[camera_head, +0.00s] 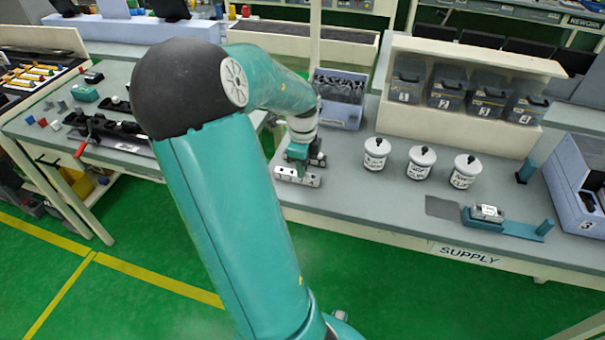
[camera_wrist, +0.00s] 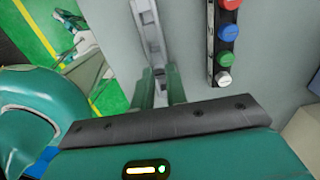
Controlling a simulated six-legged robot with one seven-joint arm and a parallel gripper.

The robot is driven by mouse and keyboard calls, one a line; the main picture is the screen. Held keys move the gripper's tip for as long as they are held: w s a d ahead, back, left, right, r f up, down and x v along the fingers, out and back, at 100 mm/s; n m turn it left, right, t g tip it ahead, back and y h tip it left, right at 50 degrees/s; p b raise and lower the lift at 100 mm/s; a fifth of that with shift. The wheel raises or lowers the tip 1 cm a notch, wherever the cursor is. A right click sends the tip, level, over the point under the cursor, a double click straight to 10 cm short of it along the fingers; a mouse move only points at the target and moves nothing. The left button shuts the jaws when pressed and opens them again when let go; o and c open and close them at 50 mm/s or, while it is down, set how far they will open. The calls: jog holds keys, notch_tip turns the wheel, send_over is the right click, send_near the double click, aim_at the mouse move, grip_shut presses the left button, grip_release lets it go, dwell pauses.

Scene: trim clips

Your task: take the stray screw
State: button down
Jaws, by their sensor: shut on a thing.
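My gripper (camera_head: 297,160) is at the left part of the supply table, close to its front edge. In the wrist view its teal fingers (camera_wrist: 160,85) are closed on a pale metal bar (camera_wrist: 150,35), which runs away from the fingers. The bar also shows in the head view (camera_head: 309,180) just below my gripper; I cannot tell whether it touches the table. I cannot make out a stray screw in either view; it may be hidden or too small to see.
A dark strip with red, blue, green and white buttons (camera_wrist: 226,40) lies beside the bar. Several lidded white pots (camera_head: 421,163) stand to the right. Numbered bins (camera_head: 447,88) stand behind them. A teal stand (camera_head: 515,229) holds a small pale block (camera_head: 487,213).

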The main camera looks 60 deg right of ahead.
jog(key=shift+r, duration=2.5)
